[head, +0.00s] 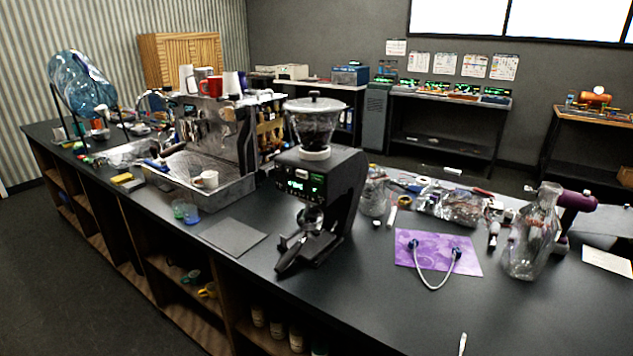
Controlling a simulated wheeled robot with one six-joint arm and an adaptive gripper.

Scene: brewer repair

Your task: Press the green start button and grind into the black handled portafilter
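A black coffee grinder (343,188) with a clear hopper (314,122) on top stands near the middle of the dark counter. Its front panel (301,184) shows small green lit marks; I cannot tell which of them is the start button. A black-handled portafilter (291,254) sits at the grinder's front below the panel, its handle pointing down and to the left toward the counter's edge. Its basket is partly in shadow, so I cannot see whether grounds are in it. My gripper is not in view.
An espresso machine (213,135) with a white cup (207,179) on its tray stands left of the grinder. A dark mat (233,237) lies between them. A purple mat (437,252) with a looped cable, a glass jug (533,240) and clutter lie right. The front right counter is mostly clear.

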